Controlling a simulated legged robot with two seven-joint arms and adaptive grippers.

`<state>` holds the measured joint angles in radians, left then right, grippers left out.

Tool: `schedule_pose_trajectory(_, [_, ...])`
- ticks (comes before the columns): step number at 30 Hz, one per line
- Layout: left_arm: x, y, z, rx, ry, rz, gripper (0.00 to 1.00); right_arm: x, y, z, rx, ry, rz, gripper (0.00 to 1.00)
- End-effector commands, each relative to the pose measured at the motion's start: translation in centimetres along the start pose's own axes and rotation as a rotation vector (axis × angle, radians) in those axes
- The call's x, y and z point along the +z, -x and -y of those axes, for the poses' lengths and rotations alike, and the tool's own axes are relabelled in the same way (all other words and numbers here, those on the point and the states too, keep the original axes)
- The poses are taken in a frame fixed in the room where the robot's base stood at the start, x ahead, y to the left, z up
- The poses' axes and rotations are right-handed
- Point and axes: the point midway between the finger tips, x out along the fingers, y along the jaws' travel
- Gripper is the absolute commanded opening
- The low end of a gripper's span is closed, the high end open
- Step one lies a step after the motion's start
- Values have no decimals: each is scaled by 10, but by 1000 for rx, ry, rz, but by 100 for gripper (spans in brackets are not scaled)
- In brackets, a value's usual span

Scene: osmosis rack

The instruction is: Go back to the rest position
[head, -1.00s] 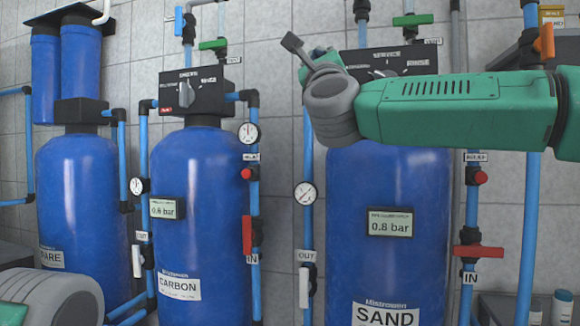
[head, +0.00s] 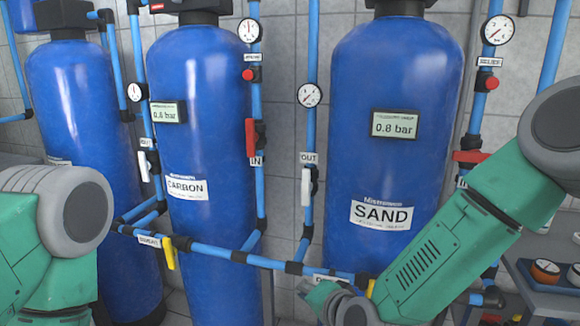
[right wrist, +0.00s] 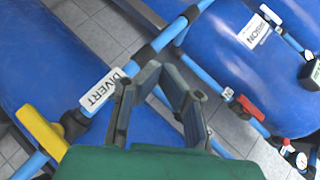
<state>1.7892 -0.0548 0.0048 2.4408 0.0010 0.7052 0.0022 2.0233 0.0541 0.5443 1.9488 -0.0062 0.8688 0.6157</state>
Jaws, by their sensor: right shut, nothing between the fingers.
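My right arm comes in from the right in the head view and reaches down to the lower middle. My right gripper (head: 308,290) is small there, in front of the low blue pipe and partly hidden by its own wrist. In the right wrist view my right gripper (right wrist: 172,75) has its fingers shut with nothing between them, close to the DIVERT label (right wrist: 103,91) and a blue pipe. I cannot tell whether it touches the pipe. A yellow valve handle (right wrist: 40,133) is to its left. Part of my left arm shows at the left edge; its gripper is out of view.
The blue SAND tank (head: 395,130) stands at the right, the CARBON tank (head: 205,110) in the middle, another at the left. A low pipe (head: 225,254) with a yellow handle (head: 168,252) crosses in front. A shelf (head: 560,288) is at lower right.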

Motion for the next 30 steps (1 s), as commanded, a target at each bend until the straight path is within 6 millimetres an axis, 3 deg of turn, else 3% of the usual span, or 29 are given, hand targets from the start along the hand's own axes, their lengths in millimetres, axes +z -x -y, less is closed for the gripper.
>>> schedule_pose_trajectory(1, [0, 0, 0, 0, 0, 0, 33, 14, 9, -38, 71, 57, 38, 0])
schedule_pose_trajectory(6, [0, 0, 0, 0, 0, 0, 33, 49, 58, -154, 296, 256, 179, 0])
schedule_pose_trajectory(8, [0, 0, 0, 0, 0, 0, 33, 59, 82, -193, 373, 323, 239, 0])
schedule_pose_trajectory(12, [0, 0, 0, 0, 0, 0, 33, 78, 151, -272, 547, 471, 395, 0])
schedule_pose_trajectory(15, [0, 0, 0, 0, 0, 0, 33, 87, 202, -314, 653, 558, 507, 0])
schedule_pose_trajectory(18, [0, 0, 0, 0, 0, 0, 33, 91, 245, -342, 731, 623, 601, 0])
schedule_pose_trajectory(21, [0, 0, 0, 0, 0, 0, 33, 93, 275, -357, 781, 661, 666, 0])
schedule_pose_trajectory(22, [0, 0, 0, 0, 0, 0, 33, 93, 280, -360, 790, 669, 680, 7])
schedule_pose_trajectory(25, [0, 0, 0, 0, 0, 0, 33, 93, 291, -365, 808, 681, 704, 42])
schedule_pose_trajectory(30, [0, 0, 0, 0, 0, 0, 33, 93, 292, -365, 808, 683, 706, 42])
